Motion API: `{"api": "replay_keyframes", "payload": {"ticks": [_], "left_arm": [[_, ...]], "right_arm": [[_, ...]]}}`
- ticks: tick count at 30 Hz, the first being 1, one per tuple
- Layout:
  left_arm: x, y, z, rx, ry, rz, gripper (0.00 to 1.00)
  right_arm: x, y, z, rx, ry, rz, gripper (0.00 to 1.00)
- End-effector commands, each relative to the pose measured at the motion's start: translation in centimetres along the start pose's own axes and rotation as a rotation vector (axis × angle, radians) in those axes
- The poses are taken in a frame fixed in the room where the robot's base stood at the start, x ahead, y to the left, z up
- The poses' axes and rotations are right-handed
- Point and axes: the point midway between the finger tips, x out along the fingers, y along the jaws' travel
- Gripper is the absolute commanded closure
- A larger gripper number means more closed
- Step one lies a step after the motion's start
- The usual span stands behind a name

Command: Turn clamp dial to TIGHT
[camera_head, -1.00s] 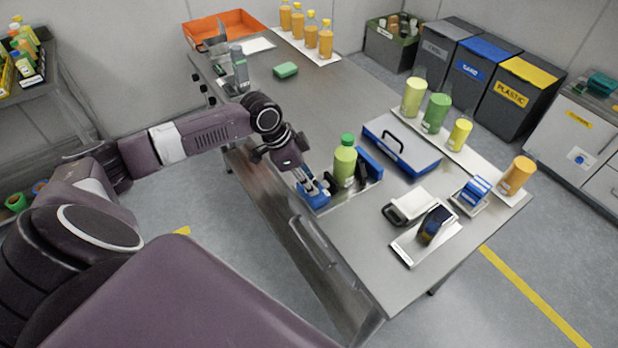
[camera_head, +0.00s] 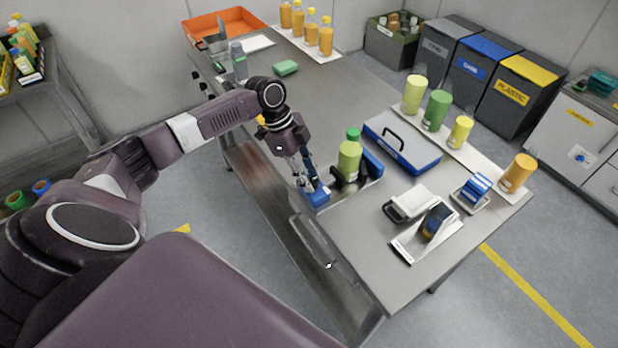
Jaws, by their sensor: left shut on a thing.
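A green-capped bottle (camera_head: 349,160) with yellow-green liquid stands upright in the clamp on the near side of the steel table. The clamp has a blue front block (camera_head: 318,196), a dark jaw beside the bottle and a blue rear jaw (camera_head: 372,163). My left gripper (camera_head: 309,184) points down at the front block, left of the bottle. It is shut on the clamp dial there. The fingers hide most of the dial, and its markings cannot be read. My right gripper is out of view.
A blue toolbox (camera_head: 402,145) lies right of the clamp. A white-and-black device (camera_head: 408,203), a dark item on a white sheet and several filled bottles stand farther right. The table centre (camera_head: 312,105) is clear. An orange tray (camera_head: 225,22) is at the back.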

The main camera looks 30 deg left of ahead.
Motion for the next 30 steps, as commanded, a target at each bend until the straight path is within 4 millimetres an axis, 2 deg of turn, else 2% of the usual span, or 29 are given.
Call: {"api": "replay_keyframes", "payload": {"ticks": [30], "left_arm": [[0.1, -0.4, -0.2, 0.550, 0.001, 0.225, 0.98]], "right_arm": [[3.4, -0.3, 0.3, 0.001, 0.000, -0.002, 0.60]]}}
